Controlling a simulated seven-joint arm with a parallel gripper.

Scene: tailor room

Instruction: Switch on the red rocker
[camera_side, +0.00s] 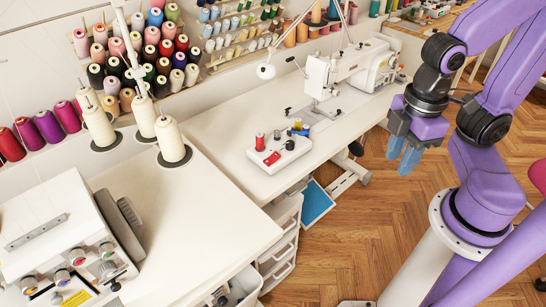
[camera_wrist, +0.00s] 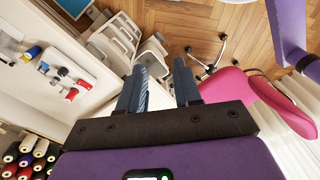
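A white box (camera_side: 292,157) sits on the white sewing table. A small red rocker (camera_side: 271,158) is on the near left part of its top, beside a red spool (camera_side: 260,142). The box also shows at the left of the wrist view (camera_wrist: 58,73), with two small red parts at its lower end; I cannot tell surely which is the rocker. My gripper (camera_side: 403,160) points down, to the right of the table and apart from the box. In the wrist view its two blue fingers (camera_wrist: 160,88) stand apart with nothing between them. The rocker's on or off position is too small to tell.
A sewing machine (camera_side: 335,75) stands behind the box. Cream thread cones (camera_side: 172,143) and a serger (camera_side: 65,235) are to the left. White drawers (camera_side: 280,240) are below the table. A pink chair (camera_wrist: 245,88) is at the right in the wrist view.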

